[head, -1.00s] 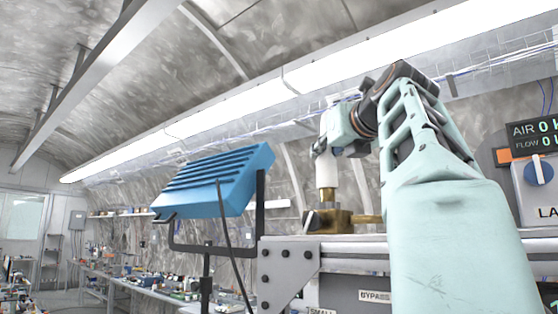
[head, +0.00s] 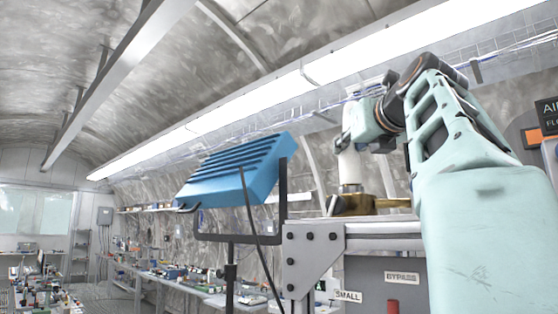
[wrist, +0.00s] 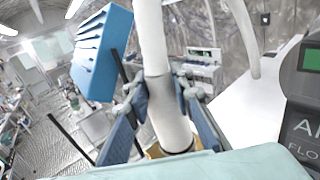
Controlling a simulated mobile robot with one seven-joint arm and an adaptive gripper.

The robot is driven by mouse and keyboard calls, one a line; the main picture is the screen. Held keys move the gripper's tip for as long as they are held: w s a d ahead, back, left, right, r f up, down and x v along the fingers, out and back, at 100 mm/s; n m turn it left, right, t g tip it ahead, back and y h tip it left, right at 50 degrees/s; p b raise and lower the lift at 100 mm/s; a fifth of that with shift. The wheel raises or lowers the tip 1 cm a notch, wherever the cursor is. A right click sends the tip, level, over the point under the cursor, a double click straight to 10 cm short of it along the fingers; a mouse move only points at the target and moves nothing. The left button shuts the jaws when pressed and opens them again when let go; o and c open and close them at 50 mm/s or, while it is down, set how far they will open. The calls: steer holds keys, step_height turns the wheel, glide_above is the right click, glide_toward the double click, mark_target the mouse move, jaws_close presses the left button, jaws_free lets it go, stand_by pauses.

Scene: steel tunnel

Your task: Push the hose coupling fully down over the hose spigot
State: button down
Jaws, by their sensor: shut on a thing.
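The hose coupling is a white cylinder (head: 349,166) standing upright over a brass block (head: 365,204) on the bench edge. Only a short band of the hose spigot (head: 350,188) shows between the coupling's lower end and the block; how far it sits inside is hidden. My gripper (head: 352,140) is above the block and shut on the coupling. In the wrist view my gripper (wrist: 162,105) has a blue-padded finger on each side of the white coupling (wrist: 170,128). Brass (wrist: 158,150) shows at its lower end.
A blue ribbed lamp (head: 235,172) on a black stand is close at the left. A grey bench frame (head: 315,250) is below the block. A panel with a display (wrist: 308,60) stands at the right in the wrist view. Cluttered benches run behind.

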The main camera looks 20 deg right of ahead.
steer(key=shift+f+b, duration=0.75)
steer(key=shift+f, duration=0.35)
steer(key=c, duration=1.6)
jaws_free()
steer(key=shift+r, duration=0.15)
step_height(320, 180, up, 6)
steer(key=p, duration=0.4)
steer(key=shift+p, duration=0.35)
steer(key=shift+d+f+b, duration=0.1)
steer(key=shift+f+b, duration=0.25)
steer(key=shift+b, duration=0.5)
